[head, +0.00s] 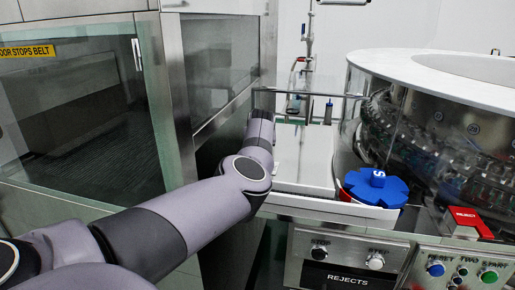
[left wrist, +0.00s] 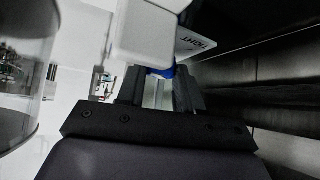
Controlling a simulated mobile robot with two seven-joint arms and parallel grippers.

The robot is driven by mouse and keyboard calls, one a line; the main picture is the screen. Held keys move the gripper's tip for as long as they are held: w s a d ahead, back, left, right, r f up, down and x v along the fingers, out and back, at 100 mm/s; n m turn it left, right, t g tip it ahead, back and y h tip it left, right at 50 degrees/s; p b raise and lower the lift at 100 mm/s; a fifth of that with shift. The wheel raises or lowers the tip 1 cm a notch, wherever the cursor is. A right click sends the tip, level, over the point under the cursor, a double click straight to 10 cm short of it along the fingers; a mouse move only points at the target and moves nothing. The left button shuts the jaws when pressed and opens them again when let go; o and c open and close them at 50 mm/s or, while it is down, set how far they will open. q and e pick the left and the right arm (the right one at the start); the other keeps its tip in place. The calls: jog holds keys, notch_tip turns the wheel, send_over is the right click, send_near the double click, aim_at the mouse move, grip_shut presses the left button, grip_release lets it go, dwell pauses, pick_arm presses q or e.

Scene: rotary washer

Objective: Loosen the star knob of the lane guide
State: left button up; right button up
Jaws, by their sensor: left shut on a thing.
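In the left wrist view, my left gripper (left wrist: 158,92) is shut on a small blue part, taken as the star knob (left wrist: 162,72). Most of the knob is hidden by the fingers and by a white block (left wrist: 143,32) in front of it. A white tag reading "TIGHT" (left wrist: 197,42) sits beside the block. The knob's shape and angle cannot be told. In the head view my left arm reaches to the steel cabinet's edge, and its wrist hides the fingers and the knob. My right gripper is in neither view.
A large blue star-shaped piece (head: 376,187) lies right of the white tray (head: 305,160). The round washer (head: 440,125) stands at the right. A red REJECT box (head: 467,222) and button panels are in front. The steel cabinet (head: 215,75) is close behind my wrist.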

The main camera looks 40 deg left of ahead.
pick_arm(q)
jog(key=o, duration=1)
jog(key=shift+o, duration=0.2)
jog(key=shift+d+r, duration=0.1)
jog(key=shift+p+v, duration=0.35)
jog(key=shift+v, duration=3.15)
